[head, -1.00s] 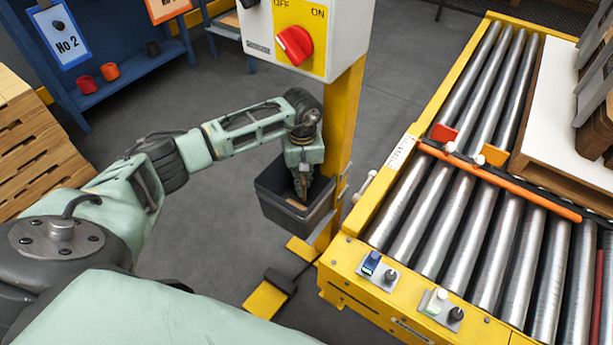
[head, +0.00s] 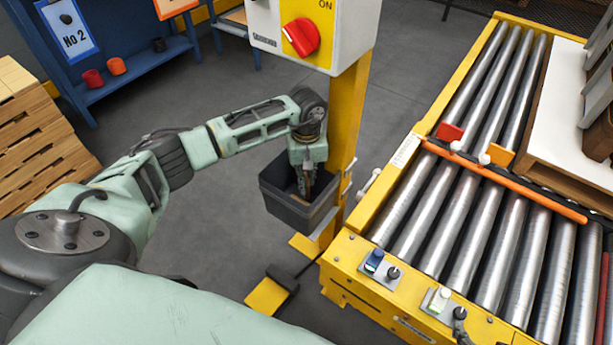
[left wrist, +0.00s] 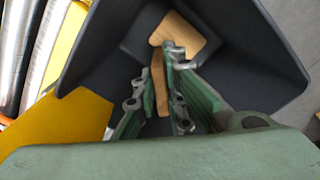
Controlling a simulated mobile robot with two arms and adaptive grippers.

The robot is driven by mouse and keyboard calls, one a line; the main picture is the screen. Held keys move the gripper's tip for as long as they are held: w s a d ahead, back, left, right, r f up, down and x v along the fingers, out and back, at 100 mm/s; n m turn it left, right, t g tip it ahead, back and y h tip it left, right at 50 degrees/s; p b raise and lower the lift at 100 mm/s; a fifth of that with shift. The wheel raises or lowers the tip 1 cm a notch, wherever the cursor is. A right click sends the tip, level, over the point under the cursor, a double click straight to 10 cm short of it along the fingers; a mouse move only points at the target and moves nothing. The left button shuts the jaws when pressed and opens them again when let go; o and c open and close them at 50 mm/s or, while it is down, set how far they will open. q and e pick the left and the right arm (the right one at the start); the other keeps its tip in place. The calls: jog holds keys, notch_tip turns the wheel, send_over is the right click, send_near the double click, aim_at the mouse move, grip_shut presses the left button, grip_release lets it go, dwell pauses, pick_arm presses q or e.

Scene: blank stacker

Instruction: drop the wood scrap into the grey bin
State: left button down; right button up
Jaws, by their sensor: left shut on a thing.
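The grey bin (head: 287,212) hangs on the yellow post, and its open top faces up. My left gripper (head: 304,188) points down into the bin's mouth. In the left wrist view its fingers (left wrist: 163,98) are closed on the wood scrap (left wrist: 158,80), a narrow light-brown piece partly hidden by the fingers. The scrap is inside the outline of the bin's dark walls (left wrist: 105,50). A wider tan wood piece (left wrist: 180,33) shows deeper in the bin; I cannot tell whether the scrap touches it. My right gripper is not in view.
The yellow post (head: 349,120) with a red-knob switch box (head: 320,35) stands right behind the bin. A roller conveyor (head: 470,210) is to the right. A yellow foot pedal (head: 268,296) is on the floor below. Stacked wood (head: 35,140) stands at left.

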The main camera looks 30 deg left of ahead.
pick_arm(q)
jog(key=shift+f+b, duration=0.3)
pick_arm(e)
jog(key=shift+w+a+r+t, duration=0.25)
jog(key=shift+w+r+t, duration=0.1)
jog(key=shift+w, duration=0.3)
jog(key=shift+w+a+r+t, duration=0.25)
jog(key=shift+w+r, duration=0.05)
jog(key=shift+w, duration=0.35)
pick_arm(q)
jog(key=shift+f, duration=0.15)
jog(key=c, duration=1.9)
grip_release()
jog(key=shift+o, duration=0.4)
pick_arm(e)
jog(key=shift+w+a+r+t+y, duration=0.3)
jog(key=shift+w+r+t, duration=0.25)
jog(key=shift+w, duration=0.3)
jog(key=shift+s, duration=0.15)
